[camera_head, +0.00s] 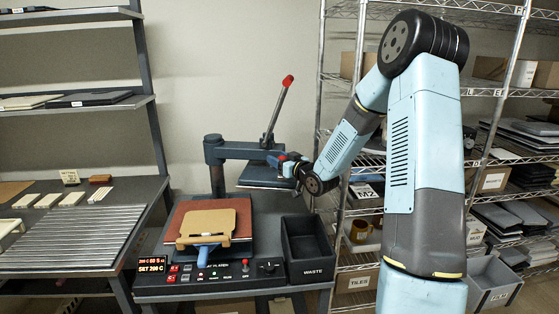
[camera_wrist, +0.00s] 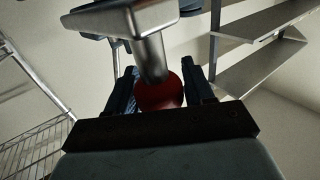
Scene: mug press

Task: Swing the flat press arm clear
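The flat press arm (camera_head: 240,151) reaches right from its dark post (camera_head: 214,160). Its flat plate (camera_head: 266,178) hangs off to the right of the lower bed (camera_head: 238,208), above the area behind the waste bin, not over the bed. A long lever with a red tip (camera_head: 288,82) stands up from the arm. My gripper (camera_head: 284,164) is at the plate's right side, at a red knob. In the wrist view the red knob (camera_wrist: 160,94), under a metal bar (camera_wrist: 150,45), fills the gap between my fingers (camera_wrist: 161,88), which look closed on it.
A black waste bin (camera_head: 308,250) stands right of the bed. Wire shelving (camera_head: 350,215) is close behind my arm; a slatted bench (camera_head: 75,238) is at left.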

